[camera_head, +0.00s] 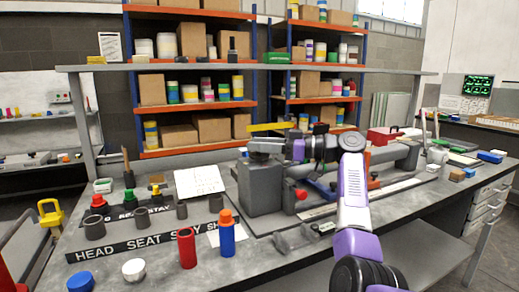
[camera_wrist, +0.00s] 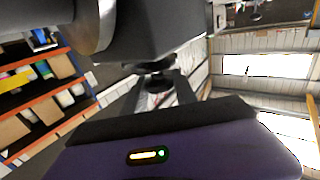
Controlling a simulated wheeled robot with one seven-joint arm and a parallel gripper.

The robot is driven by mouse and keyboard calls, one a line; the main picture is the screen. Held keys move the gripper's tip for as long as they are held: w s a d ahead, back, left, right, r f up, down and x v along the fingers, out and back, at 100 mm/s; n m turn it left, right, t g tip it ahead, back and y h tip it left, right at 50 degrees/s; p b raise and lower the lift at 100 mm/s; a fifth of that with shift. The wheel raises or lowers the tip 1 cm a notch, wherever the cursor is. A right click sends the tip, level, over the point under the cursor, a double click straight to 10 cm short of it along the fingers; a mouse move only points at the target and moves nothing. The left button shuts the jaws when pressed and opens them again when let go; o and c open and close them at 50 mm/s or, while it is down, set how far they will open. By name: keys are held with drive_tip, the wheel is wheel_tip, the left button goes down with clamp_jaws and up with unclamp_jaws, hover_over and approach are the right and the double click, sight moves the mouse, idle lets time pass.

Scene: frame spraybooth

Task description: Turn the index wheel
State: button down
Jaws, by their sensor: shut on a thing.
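A grey block-shaped machine (camera_head: 262,190) stands on the bench in the middle of the head view. My gripper (camera_wrist: 158,92) reaches it from the right at the top. In the wrist view its two fingers are closed on a small dark knob (camera_wrist: 158,82) under a dark grey block (camera_wrist: 160,35). A round grey metal part (camera_wrist: 97,25) shows at the upper left of the wrist view. I cannot tell for sure which part is the index wheel. My wrist and arm hide part of the machine in the head view.
A yellow bar (camera_head: 271,127) lies above the machine's top. A red knob (camera_head: 301,194) is on its right side. Red (camera_head: 186,248) and blue (camera_head: 227,239) cylinders stand at the bench's front left. A labelled strip (camera_head: 140,241) lies beside them. Shelves with boxes stand behind.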

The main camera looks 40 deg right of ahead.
drive_tip(key=shift+a+r+y, duration=0.1)
drive_tip(key=shift+r+y, duration=0.1)
drive_tip(key=shift+y, duration=0.1)
drive_tip(key=c, duration=1)
unclamp_jaws()
drive_tip(key=shift+w, duration=0.1)
drive_tip(key=shift+c, duration=0.2)
drive_tip(key=shift+f, duration=0.1)
drive_tip(key=v, duration=0.8)
drive_tip(key=shift+w, duration=0.1)
